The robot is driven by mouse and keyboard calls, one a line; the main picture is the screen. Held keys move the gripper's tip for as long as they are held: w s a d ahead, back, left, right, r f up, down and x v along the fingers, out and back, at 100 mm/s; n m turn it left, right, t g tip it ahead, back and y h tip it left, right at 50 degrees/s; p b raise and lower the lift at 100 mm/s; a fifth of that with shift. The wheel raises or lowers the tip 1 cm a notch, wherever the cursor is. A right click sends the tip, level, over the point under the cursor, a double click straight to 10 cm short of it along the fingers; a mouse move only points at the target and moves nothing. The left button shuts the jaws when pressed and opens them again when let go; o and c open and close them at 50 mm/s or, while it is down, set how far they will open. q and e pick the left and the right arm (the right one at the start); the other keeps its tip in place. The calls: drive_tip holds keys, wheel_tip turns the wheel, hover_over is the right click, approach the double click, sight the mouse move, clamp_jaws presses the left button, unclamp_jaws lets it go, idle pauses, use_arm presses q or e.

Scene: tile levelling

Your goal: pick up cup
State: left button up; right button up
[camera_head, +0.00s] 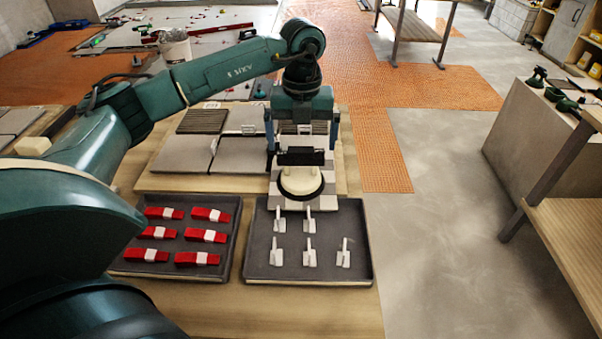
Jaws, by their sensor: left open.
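The cup looks like a suction cup (300,183) with a round cream body, a dark rim at its base and a black handle on top. I see no clear contact between fingers and handle. The cup's far side is hidden. My right gripper is not in view.
The left tray (228,240) holds several red wedges with white clips. The right tray (368,272) holds several white clips. Grey tiles (180,162) lie behind on the wooden board. A bucket (175,47) stands farther back. Wooden shelving (570,225) is at right, with clear floor before it.

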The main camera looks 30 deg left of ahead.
sight(301, 147)
use_arm(q)
drive_tip(key=shift+a+f, duration=0.15)
drive_tip(key=shift+f, duration=2.55)
drive_tip(key=shift+c, duration=0.4)
drive_tip(key=c, duration=0.6)
drive_tip(key=shift+w+r, duration=0.1)
drive_tip(key=shift+c, duration=0.6)
drive_tip(key=shift+r, duration=0.4)
wheel_tip(301, 147, up, 10)
drive_tip(key=shift+r+p, duration=0.2)
drive_tip(key=shift+p, duration=0.45)
wheel_tip(301, 147, up, 6)
drive_tip(key=p, duration=0.4)
drive_tip(key=shift+f+p, duration=0.1)
drive_tip(key=shift+p, duration=0.25)
